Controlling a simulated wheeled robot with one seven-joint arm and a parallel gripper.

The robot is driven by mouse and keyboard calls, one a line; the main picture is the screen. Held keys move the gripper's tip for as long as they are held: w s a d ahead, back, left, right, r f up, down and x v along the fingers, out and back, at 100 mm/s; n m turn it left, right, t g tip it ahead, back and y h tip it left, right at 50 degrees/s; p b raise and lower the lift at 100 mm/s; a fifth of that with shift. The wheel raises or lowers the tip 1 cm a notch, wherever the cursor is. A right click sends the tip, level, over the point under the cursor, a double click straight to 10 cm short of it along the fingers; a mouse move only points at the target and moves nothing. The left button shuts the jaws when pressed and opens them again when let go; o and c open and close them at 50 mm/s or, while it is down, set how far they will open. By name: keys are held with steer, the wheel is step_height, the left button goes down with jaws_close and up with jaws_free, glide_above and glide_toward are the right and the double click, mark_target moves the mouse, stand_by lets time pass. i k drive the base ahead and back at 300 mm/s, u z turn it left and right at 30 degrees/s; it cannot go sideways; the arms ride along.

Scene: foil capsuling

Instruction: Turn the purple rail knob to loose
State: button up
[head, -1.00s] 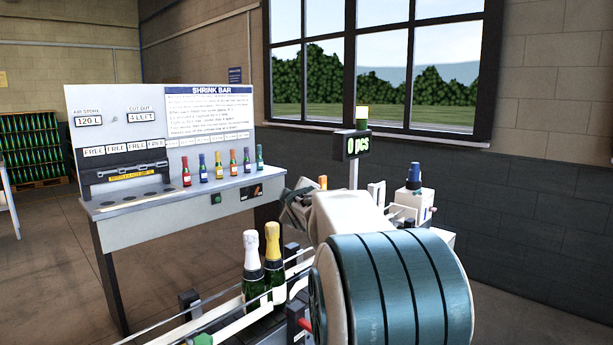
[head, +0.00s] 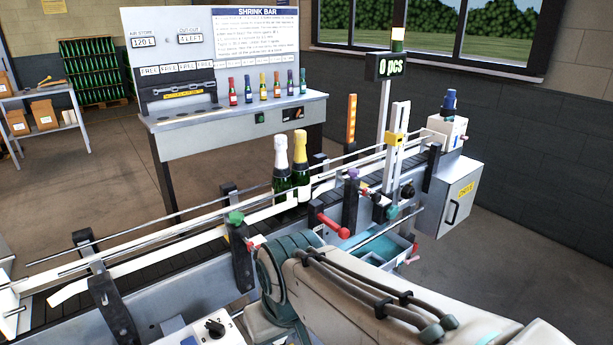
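The small purple rail knob (head: 353,173) sits on top of a dark rail post (head: 350,205) on the near side of the conveyor, right of the two bottles. Whether it is loose or tight I cannot tell. My arm crosses the bottom right of the head view, below and in front of the post. I cannot make out my gripper or its fingers; nothing of mine is seen touching the knob.
A bottle with a white top (head: 281,170) and one with a gold top (head: 300,168) stand on the conveyor. A red handle (head: 332,226) and a teal tray (head: 380,247) lie close to the purple knob's post.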

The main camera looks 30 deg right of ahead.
mark_target(354, 172)
steer(key=u, duration=0.4)
steer(key=k, duration=0.9)
steer(key=z, duration=0.4)
steer(key=i, duration=0.6)
steer(key=z, duration=0.8)
steer(key=i, duration=0.45)
steer(key=z, duration=0.1)
